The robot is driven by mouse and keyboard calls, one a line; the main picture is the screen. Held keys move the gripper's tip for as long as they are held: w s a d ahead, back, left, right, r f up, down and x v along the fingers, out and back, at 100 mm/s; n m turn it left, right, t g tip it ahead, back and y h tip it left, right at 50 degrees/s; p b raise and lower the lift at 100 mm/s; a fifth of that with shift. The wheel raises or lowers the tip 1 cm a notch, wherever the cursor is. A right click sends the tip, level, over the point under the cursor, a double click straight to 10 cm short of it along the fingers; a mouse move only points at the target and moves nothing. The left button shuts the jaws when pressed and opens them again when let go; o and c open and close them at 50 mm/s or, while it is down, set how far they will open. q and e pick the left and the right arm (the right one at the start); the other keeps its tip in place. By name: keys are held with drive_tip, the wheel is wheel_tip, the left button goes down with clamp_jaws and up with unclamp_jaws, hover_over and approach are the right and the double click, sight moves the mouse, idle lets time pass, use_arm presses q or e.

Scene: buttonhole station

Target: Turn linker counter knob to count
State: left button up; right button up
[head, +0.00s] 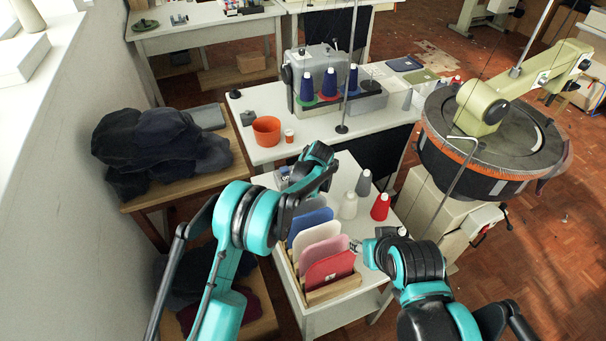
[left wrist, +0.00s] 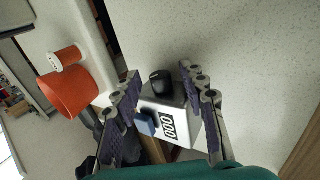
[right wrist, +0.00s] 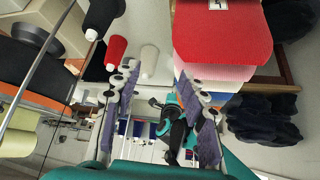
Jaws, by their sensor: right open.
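The linker counter (left wrist: 178,112) is a small light grey box with a "000" display and a blue part (left wrist: 145,123) in the left wrist view. Its black knob (left wrist: 160,82) stands between the spread fingers of my left gripper (left wrist: 160,74), with gaps on both sides. In the head view my left arm mostly hides the counter and gripper at the side table's far left corner. My right gripper (right wrist: 158,74) is open and empty; in the head view it (head: 356,247) is beside the red panel.
A wooden rack (head: 333,291) holds several coloured panels on the side table. White, grey and red cones (head: 380,206) stand to their right. An orange cup (head: 266,131) and the linking machine (head: 495,130) are farther off. Dark garments (head: 150,145) lie at left.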

use_arm(q)
drive_tip(key=v, duration=1.2)
drive_tip(key=shift+s, duration=0.1)
